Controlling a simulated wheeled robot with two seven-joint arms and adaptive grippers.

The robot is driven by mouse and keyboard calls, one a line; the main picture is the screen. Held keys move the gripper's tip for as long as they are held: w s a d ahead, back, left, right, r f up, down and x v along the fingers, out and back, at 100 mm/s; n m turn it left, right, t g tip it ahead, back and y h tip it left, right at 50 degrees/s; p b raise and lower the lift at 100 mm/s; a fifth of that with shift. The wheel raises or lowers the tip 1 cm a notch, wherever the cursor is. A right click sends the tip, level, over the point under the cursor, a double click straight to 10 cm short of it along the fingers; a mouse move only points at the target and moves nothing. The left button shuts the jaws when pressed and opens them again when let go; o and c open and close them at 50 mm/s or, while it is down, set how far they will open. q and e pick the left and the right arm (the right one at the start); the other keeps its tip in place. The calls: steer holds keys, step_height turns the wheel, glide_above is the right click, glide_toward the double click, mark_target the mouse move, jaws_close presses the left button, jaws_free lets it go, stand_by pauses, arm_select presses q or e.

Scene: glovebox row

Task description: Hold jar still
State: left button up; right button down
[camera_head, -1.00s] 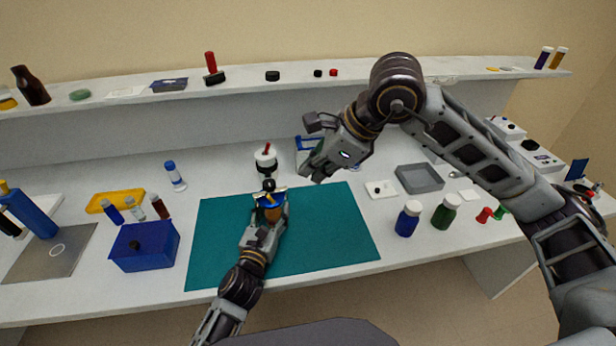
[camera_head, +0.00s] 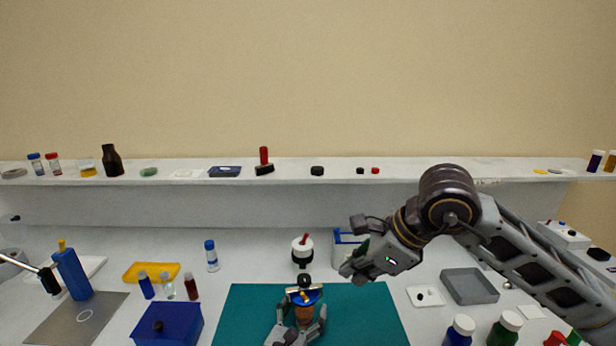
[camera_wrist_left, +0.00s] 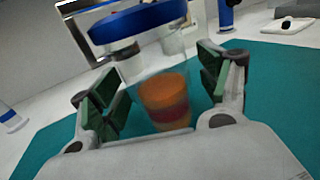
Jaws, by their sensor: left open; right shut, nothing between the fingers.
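A clear jar (camera_head: 303,312) with a blue lid and orange-brown contents stands on the teal mat (camera_head: 365,315). In the left wrist view the jar (camera_wrist_left: 162,95) is between my left gripper's two green-padded fingers, with its lid (camera_wrist_left: 140,20) above them. My left gripper (camera_head: 303,326) is open around the jar. In the wrist view gaps show between pads and jar on both sides. A small dark-and-tan thing (camera_head: 304,283) shows at the lid's far edge; I cannot tell whether it touches. My right gripper (camera_head: 353,271) is shut and empty, above and right of the jar.
A white-and-black container with a red top (camera_head: 302,248) stands behind the mat. A blue box (camera_head: 168,325) and yellow tray (camera_head: 151,272) are at left. A grey tray (camera_head: 470,286) and capped bottles (camera_head: 460,331) are at right. A shelf (camera_head: 400,179) runs along the back.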

arm_select(q)
steer(key=shift+s+a, duration=0.1)
steer(key=shift+s, duration=0.05)
steer(key=shift+v, duration=5.8)
